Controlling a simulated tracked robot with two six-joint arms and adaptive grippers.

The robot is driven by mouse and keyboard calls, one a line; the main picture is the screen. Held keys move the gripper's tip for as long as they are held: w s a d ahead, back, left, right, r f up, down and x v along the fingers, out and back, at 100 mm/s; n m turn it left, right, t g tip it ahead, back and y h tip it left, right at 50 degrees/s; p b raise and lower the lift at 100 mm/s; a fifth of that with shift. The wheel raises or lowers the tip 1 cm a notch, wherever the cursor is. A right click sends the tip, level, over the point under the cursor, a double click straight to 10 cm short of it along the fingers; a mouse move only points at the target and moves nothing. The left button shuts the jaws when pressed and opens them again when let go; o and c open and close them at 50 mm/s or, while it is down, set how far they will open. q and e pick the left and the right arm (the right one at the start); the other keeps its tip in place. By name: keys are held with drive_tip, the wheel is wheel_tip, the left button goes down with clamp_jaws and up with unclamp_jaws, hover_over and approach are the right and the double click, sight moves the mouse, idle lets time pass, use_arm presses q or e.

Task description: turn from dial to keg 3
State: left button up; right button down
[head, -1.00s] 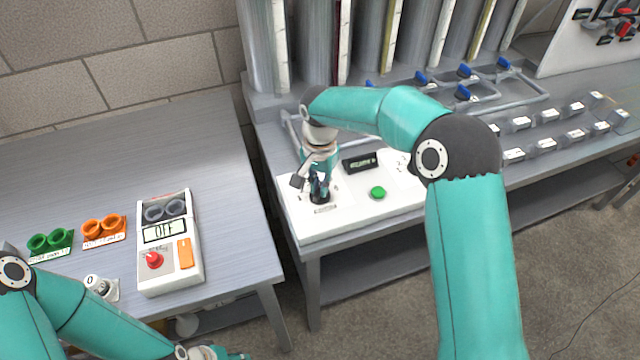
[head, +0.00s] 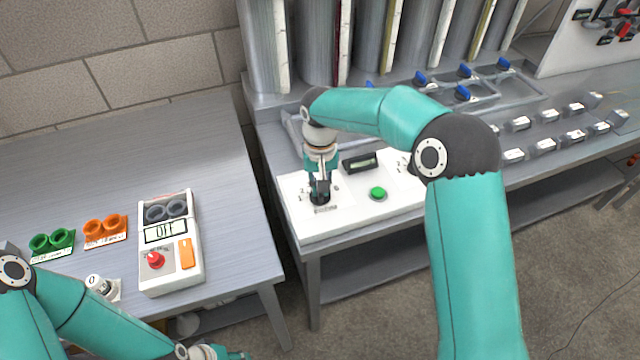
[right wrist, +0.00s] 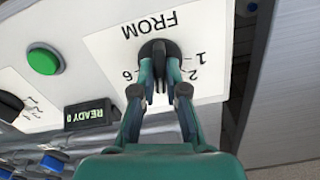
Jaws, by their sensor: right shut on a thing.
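The from dial is a black knob (right wrist: 160,48) on a white plate lettered FROM, which appears upside down in the right wrist view. Printed numbers 1, 2 and 6 show around it; the others are hidden by my fingers, and I cannot tell which number the knob points to. My right gripper (right wrist: 160,74) is shut on the knob, one finger on each side. In the head view my right gripper (head: 320,188) points down onto the white control panel (head: 345,222). My left gripper (head: 215,353) is at the bottom edge, and its fingers are not clear.
A green button (head: 378,193) and a small display (head: 361,163) reading READY 0 sit right of the dial. Tall steel cylinders (head: 315,45) and blue-handled valves (head: 463,92) stand behind. A handheld box (head: 168,275) showing OFF lies on the left table.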

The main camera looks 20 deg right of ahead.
drive_tip(key=n, duration=0.5)
drive_tip(key=shift+p, duration=0.3)
drive_tip(key=shift+w+n, duration=0.1)
drive_tip(key=shift+n, duration=0.3)
drive_tip(key=c, duration=1.2)
unclamp_jaws()
drive_tip(key=shift+r, duration=0.15)
wheel_tip(320, 180, up, 12)
drive_tip(key=shift+f, duration=0.2)
